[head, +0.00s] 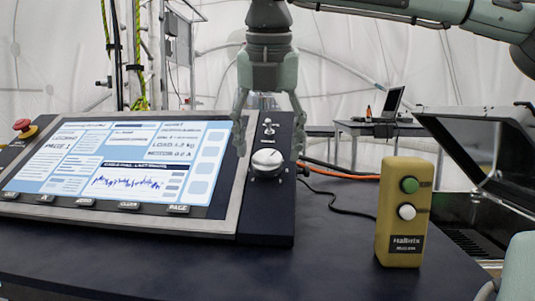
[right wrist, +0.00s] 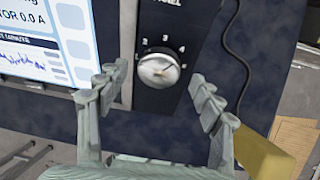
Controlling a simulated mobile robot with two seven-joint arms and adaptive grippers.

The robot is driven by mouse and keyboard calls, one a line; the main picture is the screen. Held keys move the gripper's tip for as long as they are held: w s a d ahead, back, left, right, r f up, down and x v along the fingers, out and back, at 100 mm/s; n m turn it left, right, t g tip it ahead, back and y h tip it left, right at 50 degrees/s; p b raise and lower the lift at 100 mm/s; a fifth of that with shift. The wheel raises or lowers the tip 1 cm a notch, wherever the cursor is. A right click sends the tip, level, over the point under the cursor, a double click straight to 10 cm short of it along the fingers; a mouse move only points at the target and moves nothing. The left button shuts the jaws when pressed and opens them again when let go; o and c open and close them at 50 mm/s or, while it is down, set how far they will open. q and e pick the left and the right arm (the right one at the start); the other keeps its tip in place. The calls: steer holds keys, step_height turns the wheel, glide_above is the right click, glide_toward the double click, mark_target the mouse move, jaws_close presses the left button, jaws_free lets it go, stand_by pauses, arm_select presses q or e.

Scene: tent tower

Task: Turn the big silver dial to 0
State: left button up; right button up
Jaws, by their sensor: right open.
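The big silver dial (head: 267,160) sits on the dark strip at the right end of the control panel (head: 232,200). In the right wrist view the dial (right wrist: 158,70) shows white numbers around its upper side; I cannot tell for sure which one it points to. My right gripper (head: 268,125) hangs above the dial, fingers pointing down and spread apart. In the right wrist view the open fingers (right wrist: 162,85) are on either side of the dial, apart from it, with nothing between them. My left gripper is not in view.
A small toggle switch (head: 268,127) sits just behind the dial. A yellow box (head: 404,215) with green and white buttons stands to the right. A red emergency button (head: 23,127) is at the panel's far left. Cables run behind.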

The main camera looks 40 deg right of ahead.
steer(key=shift+x, duration=1)
steer(key=shift+c, duration=0.6)
steer(key=c, duration=1)
steer(key=shift+c, duration=0.2)
steer(key=shift+r, duration=0.1)
